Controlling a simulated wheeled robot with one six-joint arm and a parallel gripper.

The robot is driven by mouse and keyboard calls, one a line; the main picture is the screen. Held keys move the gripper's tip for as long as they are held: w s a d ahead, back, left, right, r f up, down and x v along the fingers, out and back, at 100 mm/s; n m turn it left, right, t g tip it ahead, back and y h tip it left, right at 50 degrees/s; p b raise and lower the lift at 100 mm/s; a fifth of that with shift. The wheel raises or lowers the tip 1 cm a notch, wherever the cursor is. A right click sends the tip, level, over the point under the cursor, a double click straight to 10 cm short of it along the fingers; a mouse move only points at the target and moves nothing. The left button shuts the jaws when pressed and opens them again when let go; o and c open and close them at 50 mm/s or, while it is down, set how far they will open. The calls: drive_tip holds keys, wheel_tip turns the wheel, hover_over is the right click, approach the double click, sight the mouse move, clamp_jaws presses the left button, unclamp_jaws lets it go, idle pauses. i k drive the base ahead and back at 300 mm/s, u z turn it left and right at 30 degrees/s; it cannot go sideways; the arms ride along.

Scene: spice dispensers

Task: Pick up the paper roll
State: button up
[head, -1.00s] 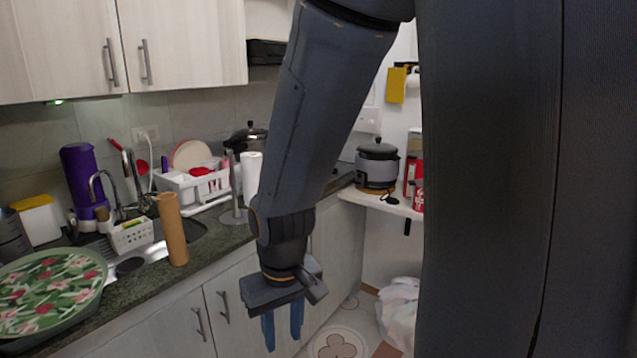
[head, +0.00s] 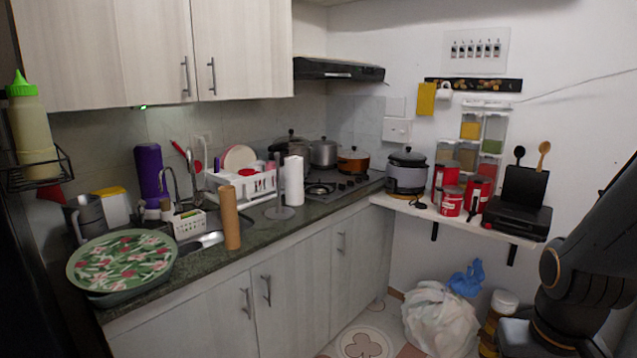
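Nothing covers either one. Part of my dark arm (head: 590,265) shows at the lower right, well away from both. My gripper is not in this view, so its fingers and anything in them are hidden.
A green floral tray (head: 125,262) lies at the counter's left end. A white dish rack (head: 240,188) stands behind the rolls. A shelf (head: 465,222) at right carries a cooker and red canisters. A white bag (head: 440,318) sits on the floor. Cabinets hang above the counter.

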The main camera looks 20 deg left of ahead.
sight(293, 166)
drive_tip(key=z, duration=0.25)
drive_tip(key=i, duration=2.4)
drive_tip(key=u, duration=1.45)
drive_tip(key=i, duration=0.75)
drive_tip(key=u, duration=0.85)
